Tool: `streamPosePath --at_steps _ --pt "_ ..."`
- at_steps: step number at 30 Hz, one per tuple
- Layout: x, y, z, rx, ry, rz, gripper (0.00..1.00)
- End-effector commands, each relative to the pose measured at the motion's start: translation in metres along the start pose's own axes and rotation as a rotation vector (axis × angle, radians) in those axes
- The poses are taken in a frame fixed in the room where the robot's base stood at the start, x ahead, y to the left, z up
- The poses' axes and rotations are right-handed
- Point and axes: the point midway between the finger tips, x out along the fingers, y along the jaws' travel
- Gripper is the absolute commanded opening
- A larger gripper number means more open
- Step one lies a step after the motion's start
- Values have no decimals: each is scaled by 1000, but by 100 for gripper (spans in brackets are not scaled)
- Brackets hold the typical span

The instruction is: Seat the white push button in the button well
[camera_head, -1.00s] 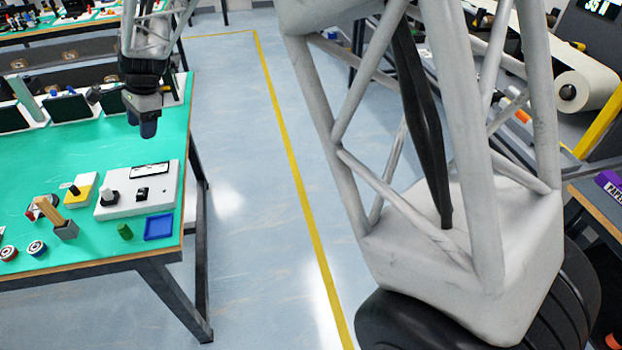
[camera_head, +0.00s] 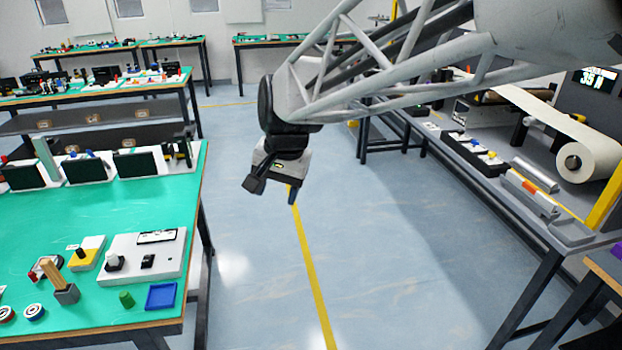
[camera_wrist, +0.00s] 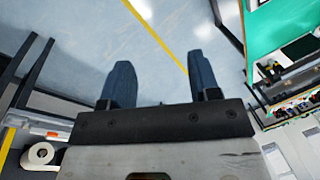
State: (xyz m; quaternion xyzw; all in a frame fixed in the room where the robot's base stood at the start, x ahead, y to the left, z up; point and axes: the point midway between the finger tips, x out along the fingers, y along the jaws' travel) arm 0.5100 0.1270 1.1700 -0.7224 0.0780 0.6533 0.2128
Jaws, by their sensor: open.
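My gripper (camera_head: 275,192) is open and empty, hanging over the floor of the aisle to the right of the green table. In the wrist view its two blue fingers (camera_wrist: 160,62) stand wide apart with only floor between them. I cannot make out the white push button for sure in either view. A white panel (camera_head: 169,262) lies on the green table at the left. It carries a black knob on a pale base (camera_head: 114,262), a black rocker switch (camera_head: 147,260) and a dark-framed label. I cannot clearly make out a button well on it.
The green table (camera_head: 120,212) also holds a blue tray (camera_head: 161,296), a green cylinder (camera_head: 126,299), a yellow-and-white block (camera_head: 88,255) and a wooden-handled stamp (camera_head: 60,283). A bench with a white roll (camera_head: 588,160) stands at the right. The aisle floor is clear.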

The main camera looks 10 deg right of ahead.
Motion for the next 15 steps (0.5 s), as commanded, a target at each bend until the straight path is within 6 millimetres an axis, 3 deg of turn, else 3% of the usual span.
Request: streamPosePath --at_steps 3,15 --pt "-11 37 17 -61 29 14 56" --pt "-23 144 81 -278 103 89 56"
